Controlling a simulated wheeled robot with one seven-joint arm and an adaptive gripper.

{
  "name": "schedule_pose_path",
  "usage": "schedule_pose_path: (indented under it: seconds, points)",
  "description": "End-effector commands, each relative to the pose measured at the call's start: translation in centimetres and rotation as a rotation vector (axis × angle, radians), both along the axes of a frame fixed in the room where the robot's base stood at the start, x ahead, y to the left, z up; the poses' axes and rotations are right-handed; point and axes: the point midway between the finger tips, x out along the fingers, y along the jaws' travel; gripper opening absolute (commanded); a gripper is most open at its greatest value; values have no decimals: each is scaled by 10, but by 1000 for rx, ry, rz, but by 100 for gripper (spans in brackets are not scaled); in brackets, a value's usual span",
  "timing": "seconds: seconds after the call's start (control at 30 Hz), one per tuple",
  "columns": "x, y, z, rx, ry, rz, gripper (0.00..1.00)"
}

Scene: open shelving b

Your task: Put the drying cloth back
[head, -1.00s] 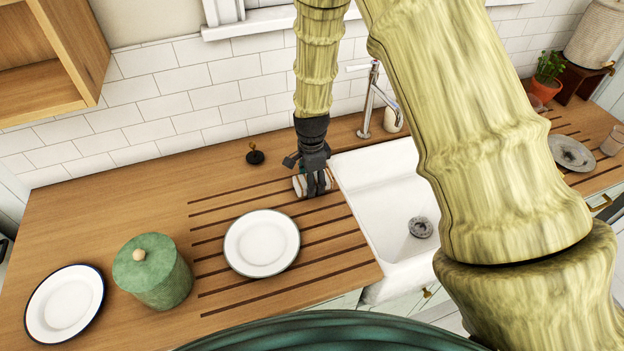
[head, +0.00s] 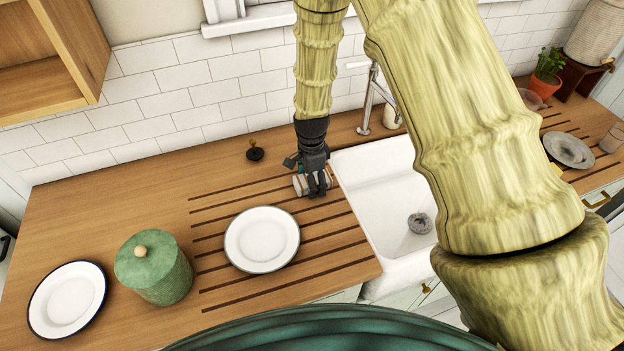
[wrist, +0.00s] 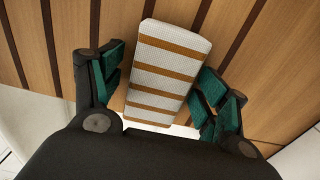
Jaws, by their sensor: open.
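The drying cloth (wrist: 165,70) is a folded white block with orange-brown stripes. It lies on the grooved part of the wooden counter, beside the sink. In the head view the cloth (head: 301,186) is partly covered by my gripper (head: 314,188). In the wrist view my gripper (wrist: 160,95) is open, with its green-padded fingers on either side of the cloth. The right finger is close to the cloth's edge; a gap shows on the left. I cannot tell whether either finger touches it.
A white plate (head: 262,239) lies on the grooves in front of the cloth. A green lidded jar (head: 153,270) and another plate (head: 68,299) stand at left. A small black-and-brass object (head: 255,151) is near the wall. The white sink (head: 375,190) and tap (head: 370,100) are at right.

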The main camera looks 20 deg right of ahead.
Motion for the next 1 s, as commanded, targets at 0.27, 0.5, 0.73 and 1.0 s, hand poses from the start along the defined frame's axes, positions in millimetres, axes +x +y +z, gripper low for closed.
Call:
schedule_pose_path:
  seconds: [0.27,0.5,0.73,1.0]
  points:
    - [1,0,8,0,-1,0,74]
    - [1,0,31,0,-3,0,74]
    - [1,0,57,0,-3,0,74]
    - [1,0,88,-1,-3,0,74]
